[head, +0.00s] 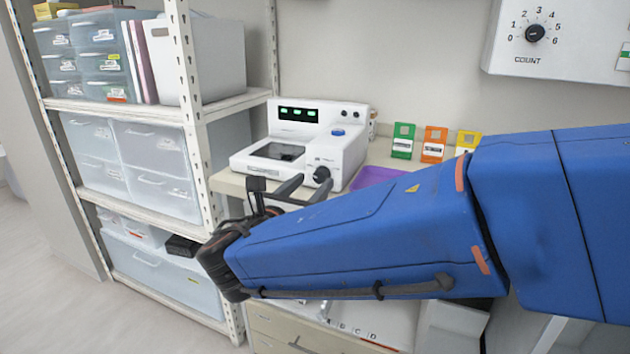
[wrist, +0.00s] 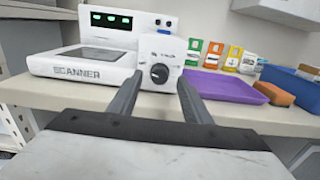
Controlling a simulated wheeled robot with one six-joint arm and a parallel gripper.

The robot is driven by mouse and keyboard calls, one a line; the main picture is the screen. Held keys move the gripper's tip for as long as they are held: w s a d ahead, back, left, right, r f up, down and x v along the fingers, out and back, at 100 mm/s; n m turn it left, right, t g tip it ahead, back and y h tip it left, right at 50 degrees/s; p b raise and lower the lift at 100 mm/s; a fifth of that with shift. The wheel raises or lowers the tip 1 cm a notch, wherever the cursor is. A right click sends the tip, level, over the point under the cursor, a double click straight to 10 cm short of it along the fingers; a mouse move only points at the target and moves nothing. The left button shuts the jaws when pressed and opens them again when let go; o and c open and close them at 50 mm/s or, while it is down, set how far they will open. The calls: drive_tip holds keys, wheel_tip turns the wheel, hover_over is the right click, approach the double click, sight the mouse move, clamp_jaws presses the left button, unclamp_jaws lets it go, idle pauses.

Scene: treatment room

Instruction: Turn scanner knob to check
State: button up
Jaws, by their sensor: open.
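The white scanner (head: 300,145) stands on the counter, with a dark window on top, a lit green display and a blue button. Its black knob (head: 321,174) is on the front right face. In the wrist view the knob (wrist: 159,73) has a light pointer mark, but its labels are too small to read. My gripper (head: 305,190) is open in front of the scanner. In the wrist view its two fingers (wrist: 155,95) stand left and right of the knob, with nothing held between them. I cannot tell whether they touch it.
A purple tray (wrist: 222,86) lies right of the scanner. Green (head: 403,141), orange (head: 434,144) and yellow (head: 467,142) card holders stand behind it. A shelf rack (head: 190,120) with drawers is at the left. A COUNT dial (head: 535,33) is on the wall unit.

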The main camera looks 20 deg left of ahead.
sight(321, 176)
drive_tip(key=shift+w+d, duration=0.1)
drive_tip(key=shift+w, duration=1.2)
drive_tip(key=c, duration=1)
